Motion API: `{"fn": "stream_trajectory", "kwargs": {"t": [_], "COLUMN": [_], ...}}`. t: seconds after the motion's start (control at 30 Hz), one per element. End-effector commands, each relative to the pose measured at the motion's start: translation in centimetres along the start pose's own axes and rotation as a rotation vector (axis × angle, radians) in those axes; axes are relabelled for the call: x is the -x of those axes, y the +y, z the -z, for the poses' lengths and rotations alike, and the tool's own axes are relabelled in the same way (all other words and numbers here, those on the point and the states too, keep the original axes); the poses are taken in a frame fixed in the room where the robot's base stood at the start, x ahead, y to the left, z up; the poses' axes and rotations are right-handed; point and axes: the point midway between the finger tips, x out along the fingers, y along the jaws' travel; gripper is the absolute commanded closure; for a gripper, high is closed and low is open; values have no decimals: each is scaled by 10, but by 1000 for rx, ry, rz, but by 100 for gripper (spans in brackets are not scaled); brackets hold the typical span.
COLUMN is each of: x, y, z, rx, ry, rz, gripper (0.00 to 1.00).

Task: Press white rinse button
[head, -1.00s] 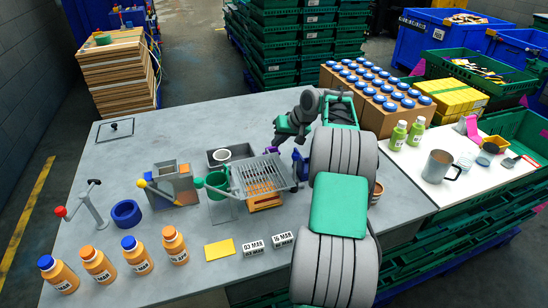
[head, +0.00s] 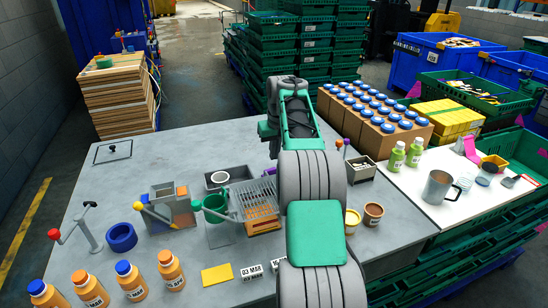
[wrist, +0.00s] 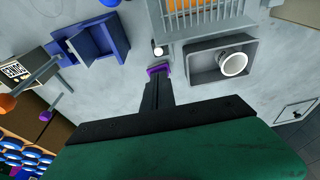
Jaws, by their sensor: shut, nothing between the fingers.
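A small white round button (wrist: 158,50) shows in the wrist view, just beyond my fingertips and beside the grey grate (wrist: 210,18). My gripper (wrist: 158,70) is shut and empty, its purple tips close to the button; I cannot tell whether they touch it. A grey tray (wrist: 203,73) holding a white ring (wrist: 233,64) lies right of the tips.
A blue open holder (wrist: 95,42) stands left of my gripper in the wrist view. A dark bin (head: 361,170) with knobbed levers is right of my arm. Orange bottles (head: 172,271) and a blue ring (head: 121,237) stand at the left.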

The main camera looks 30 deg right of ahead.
Motion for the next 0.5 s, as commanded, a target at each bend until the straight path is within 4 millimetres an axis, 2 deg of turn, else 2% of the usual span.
{"fn": "stream_trajectory", "kwargs": {"t": [0.3,0.5], "x": [-69,-98], "y": [0,0], "z": [0,-10], "rx": [0,0], "ry": [-3,0], "rz": [1,0], "gripper": [100,100]}}
